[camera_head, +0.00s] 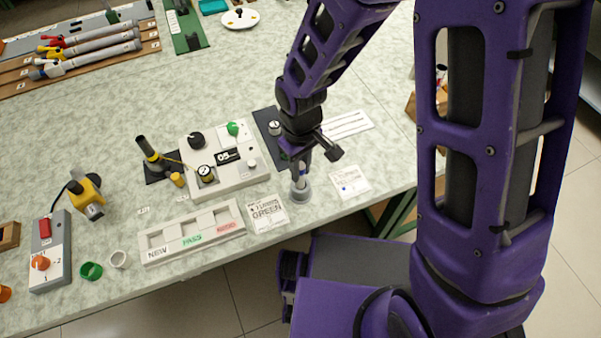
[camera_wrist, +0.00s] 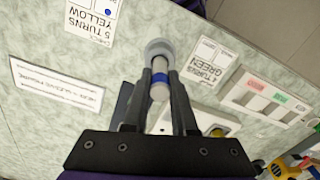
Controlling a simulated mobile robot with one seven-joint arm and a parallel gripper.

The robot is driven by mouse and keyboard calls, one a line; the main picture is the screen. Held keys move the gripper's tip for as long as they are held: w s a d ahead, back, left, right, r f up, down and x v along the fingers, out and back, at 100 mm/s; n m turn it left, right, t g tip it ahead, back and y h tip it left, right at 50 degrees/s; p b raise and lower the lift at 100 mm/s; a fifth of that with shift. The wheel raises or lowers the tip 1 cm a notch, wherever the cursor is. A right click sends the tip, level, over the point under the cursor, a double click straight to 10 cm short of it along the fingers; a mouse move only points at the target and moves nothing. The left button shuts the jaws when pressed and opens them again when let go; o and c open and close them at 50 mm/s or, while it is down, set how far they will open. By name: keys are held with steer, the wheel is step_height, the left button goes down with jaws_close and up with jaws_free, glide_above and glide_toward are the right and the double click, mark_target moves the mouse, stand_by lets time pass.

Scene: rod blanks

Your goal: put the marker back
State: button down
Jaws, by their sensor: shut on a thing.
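My gripper (camera_head: 301,168) points down near the front edge of the bench. In the wrist view its two fingers are closed on the marker (camera_wrist: 160,88), a pale cylinder with a blue band. A round grey cup (camera_head: 301,191) stands on the bench right under the gripper. The same cup (camera_wrist: 158,45) shows at the far end of the marker in the wrist view. The marker's end is at or inside the cup's mouth; I cannot tell how deep. In the head view the fingers hide most of the marker.
A "4 turns green" card (camera_head: 267,214) lies left of the cup and a "5 turns yellow" card (camera_head: 349,182) right of it. A tray (camera_head: 153,240) marked NEW, PASS and REDO and a white control box (camera_head: 228,182) are further left. The bench's front edge is close.

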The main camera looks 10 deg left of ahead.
steer(key=shift+f, duration=1)
steer(key=shift+f, duration=0.1)
steer(key=shift+f+b, duration=0.15)
steer(key=shift+b, duration=0.2)
steer(key=c, duration=0.7)
jaws_free()
steer(key=shift+r, duration=0.2)
step_height(320, 180, up, 12)
steer(key=shift+r+p, duration=0.1)
steer(key=shift+p, duration=0.85)
